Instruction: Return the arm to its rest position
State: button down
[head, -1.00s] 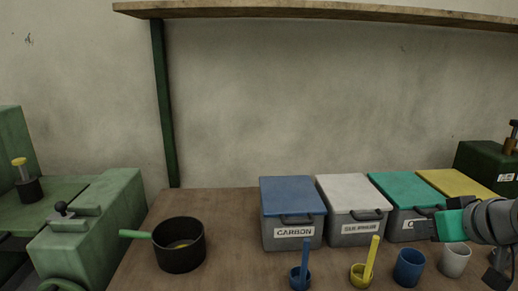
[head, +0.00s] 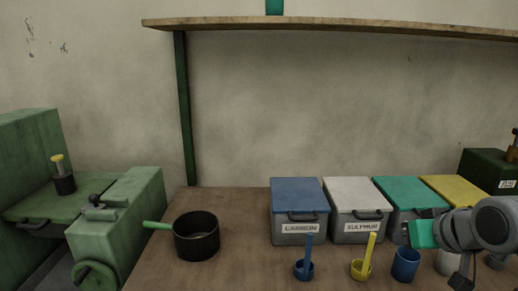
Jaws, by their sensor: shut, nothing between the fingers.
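My gripper (head: 409,233) shows at the right of the head view, at the end of my grey arm with a teal section behind the fingers. It points left, in front of the teal-lidded box (head: 398,190), and hides part of that box's front. The fingers are small and dark in this view; they are shut with nothing held. The arm reaches in from the right edge, above the white cup (head: 449,261).
A blue-lidded CARBON box (head: 297,232), a white-lidded SULPHUR box (head: 352,190) and a yellow-lidded box (head: 455,188) line the bench. In front are scoops (head: 304,268) (head: 362,267) and a blue cup (head: 405,264). A black pot (head: 197,238) stands left; green machinery (head: 120,230) is beyond.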

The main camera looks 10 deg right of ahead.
jog(key=w+a+f+g+y+p, duration=0.15)
jog(key=a+p, duration=0.25)
jog(key=a, duration=0.4)
jog(key=w+a+f+g+p, duration=0.1)
jog(key=a+f+g+p, duration=0.1)
jog(key=a+p, duration=0.35)
jog(key=s+a+f+n+g+h+p, duration=0.1)
jog(key=s+a+f+g+p, duration=0.1)
jog(key=s+a+f, duration=0.2)
jog(key=s+a, duration=0.3)
jog(key=a, duration=0.1)
jog(key=shift+s+a+f+n+g, duration=0.2)
jog(key=shift+a+f+n+g, duration=0.15)
jog(key=shift+f+n, duration=0.05)
